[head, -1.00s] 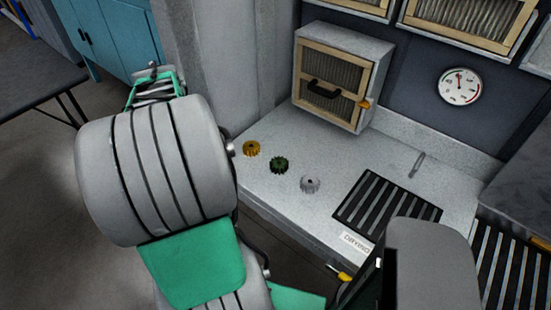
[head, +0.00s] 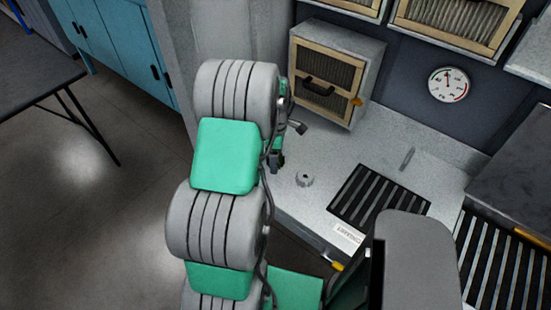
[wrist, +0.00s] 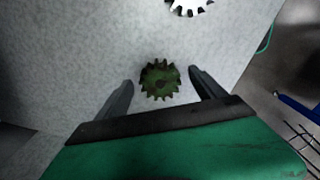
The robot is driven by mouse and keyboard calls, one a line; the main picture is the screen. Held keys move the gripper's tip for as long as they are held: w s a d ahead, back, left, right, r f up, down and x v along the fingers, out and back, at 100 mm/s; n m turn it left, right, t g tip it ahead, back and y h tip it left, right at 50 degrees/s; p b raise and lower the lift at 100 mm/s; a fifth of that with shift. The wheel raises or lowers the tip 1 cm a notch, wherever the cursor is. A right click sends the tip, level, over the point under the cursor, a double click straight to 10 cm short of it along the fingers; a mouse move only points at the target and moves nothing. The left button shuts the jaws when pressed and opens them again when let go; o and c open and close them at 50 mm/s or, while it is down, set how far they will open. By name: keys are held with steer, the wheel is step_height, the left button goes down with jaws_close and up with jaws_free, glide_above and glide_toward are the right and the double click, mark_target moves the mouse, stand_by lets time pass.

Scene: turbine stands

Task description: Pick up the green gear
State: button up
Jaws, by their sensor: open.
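The green gear (wrist: 160,80) lies on the light grey bench top in the wrist view, between and slightly beyond the fingertips of my gripper (wrist: 161,84). The gripper is open, with one dark finger on each side of the gear and a gap on both sides. I cannot tell how high the fingertips are above the bench. In the head view my arm hides the green gear, and only a small dark part of my gripper (head: 277,162) shows beside the arm.
A silver gear (head: 304,179) stands on the bench (head: 330,150), to the right of my gripper; it also shows in the wrist view (wrist: 188,5). A black slotted grate (head: 380,196) lies further right. A wooden-framed cabinet (head: 326,80) stands at the back.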

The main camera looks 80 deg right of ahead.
steer(key=shift+c, duration=0.6)
jaws_close()
stand_by(0.3)
